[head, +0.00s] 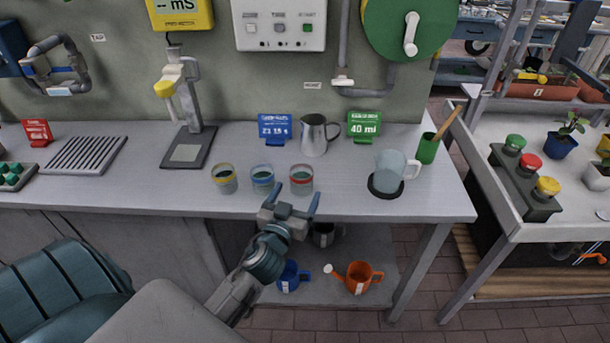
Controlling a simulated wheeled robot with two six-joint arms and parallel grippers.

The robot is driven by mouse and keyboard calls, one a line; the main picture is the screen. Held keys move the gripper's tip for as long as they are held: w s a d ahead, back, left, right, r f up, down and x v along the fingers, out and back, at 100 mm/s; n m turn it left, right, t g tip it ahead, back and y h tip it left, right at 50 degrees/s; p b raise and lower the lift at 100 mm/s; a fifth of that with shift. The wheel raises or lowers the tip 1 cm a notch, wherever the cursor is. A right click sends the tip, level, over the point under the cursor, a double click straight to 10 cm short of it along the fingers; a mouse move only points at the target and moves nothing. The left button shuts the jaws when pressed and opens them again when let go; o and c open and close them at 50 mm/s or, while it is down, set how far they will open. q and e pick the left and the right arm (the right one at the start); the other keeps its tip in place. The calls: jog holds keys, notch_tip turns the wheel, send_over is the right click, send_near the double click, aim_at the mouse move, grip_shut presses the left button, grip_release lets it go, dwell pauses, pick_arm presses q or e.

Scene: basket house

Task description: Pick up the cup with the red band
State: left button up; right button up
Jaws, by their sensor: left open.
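Three clear cups stand upright in a row near the front edge of the light grey bench (110,189). The cup with the red band (301,181) is the rightmost. The cup with the blue band (262,179) is in the middle and the cup with the yellow band (225,180) is on the left. My left gripper (291,200) is open, its fingers pointing toward the bench just in front of the red-banded and blue-banded cups. Nothing is seen between its fingers, and I cannot tell whether a finger touches a cup. My right gripper is not in view.
Behind the cups are a metal pitcher (314,136), a blue sign (275,127) and a green sign (364,125). A glass mug (390,169) stands on a black pad to the right, near a green holder (428,148). Blue (290,277) and orange (359,278) watering cans are below.

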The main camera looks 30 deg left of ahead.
aim_at(305, 171)
pick_arm(q)
jog(key=x, duration=0.1)
jog(key=p+x, duration=0.1)
jog(key=x, duration=0.1)
jog(key=shift+w+a+r, duration=0.15)
jog(key=shift+w+r, duration=0.05)
jog(key=shift+w, duration=0.05)
jog(key=p+x, duration=0.1)
jog(key=x, duration=0.1)
jog(key=p+x, duration=0.1)
jog(key=x, duration=0.1)
jog(key=shift+a, duration=0.4)
jog(key=shift+w+a+f, duration=0.1)
jog(key=shift+w+f, duration=0.1)
jog(key=shift+w, duration=0.15)
jog(key=shift+w+f, duration=0.1)
jog(key=c, duration=1.1)
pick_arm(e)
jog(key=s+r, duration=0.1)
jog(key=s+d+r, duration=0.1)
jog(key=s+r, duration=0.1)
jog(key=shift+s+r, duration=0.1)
